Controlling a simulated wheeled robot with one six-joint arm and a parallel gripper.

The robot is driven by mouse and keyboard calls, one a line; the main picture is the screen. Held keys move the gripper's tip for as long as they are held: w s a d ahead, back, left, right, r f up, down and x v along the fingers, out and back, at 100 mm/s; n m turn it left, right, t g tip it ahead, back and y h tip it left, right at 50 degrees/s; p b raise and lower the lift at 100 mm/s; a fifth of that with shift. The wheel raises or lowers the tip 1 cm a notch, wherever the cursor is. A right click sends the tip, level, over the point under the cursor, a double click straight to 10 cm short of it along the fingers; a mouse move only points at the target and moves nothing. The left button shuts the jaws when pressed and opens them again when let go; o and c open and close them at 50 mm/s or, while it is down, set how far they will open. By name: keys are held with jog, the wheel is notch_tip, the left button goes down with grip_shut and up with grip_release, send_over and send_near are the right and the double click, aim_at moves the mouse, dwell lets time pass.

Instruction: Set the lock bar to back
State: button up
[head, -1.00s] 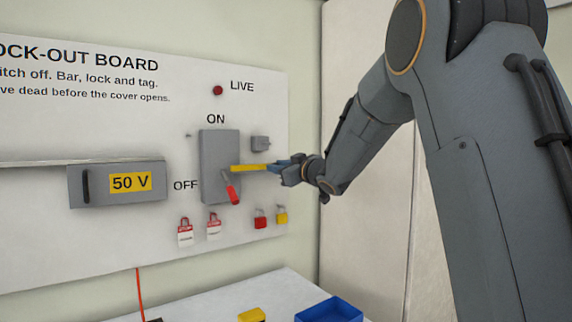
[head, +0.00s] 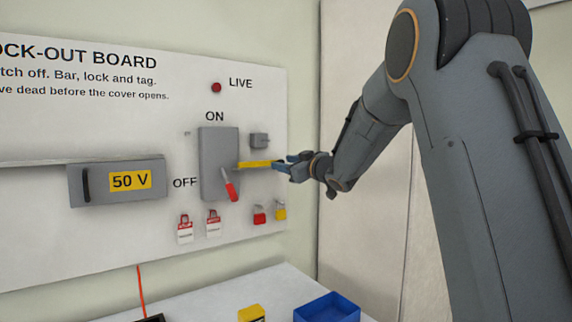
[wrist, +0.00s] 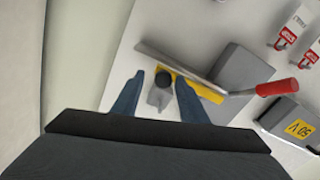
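The lock bar (head: 257,164) is a yellow strip, nearly level, to the right of the grey switch box (head: 218,150). Its left end appears at the box's right edge. In the wrist view the yellow bar (wrist: 208,93) shows with a dark round knob (wrist: 163,80) near one end. My gripper (head: 280,164) is at the bar's right end. In the wrist view my gripper (wrist: 160,82) is open, with one finger on each side of the knob. The right finger is close to the knob; contact is unclear. The red switch handle (head: 230,191) points down.
A small grey block (head: 260,140) sits above the bar. Red (head: 259,215) and yellow (head: 280,211) padlocks hang below, and tags (head: 185,230) hang further left. A 50 V panel (head: 118,183) is at left. A blue tray (head: 327,308) stands on the bench below.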

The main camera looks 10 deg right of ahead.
jog(key=b+v, duration=0.1)
jog(key=v, duration=0.6)
jog(key=shift+s, duration=0.4)
jog(key=shift+d, duration=0.2)
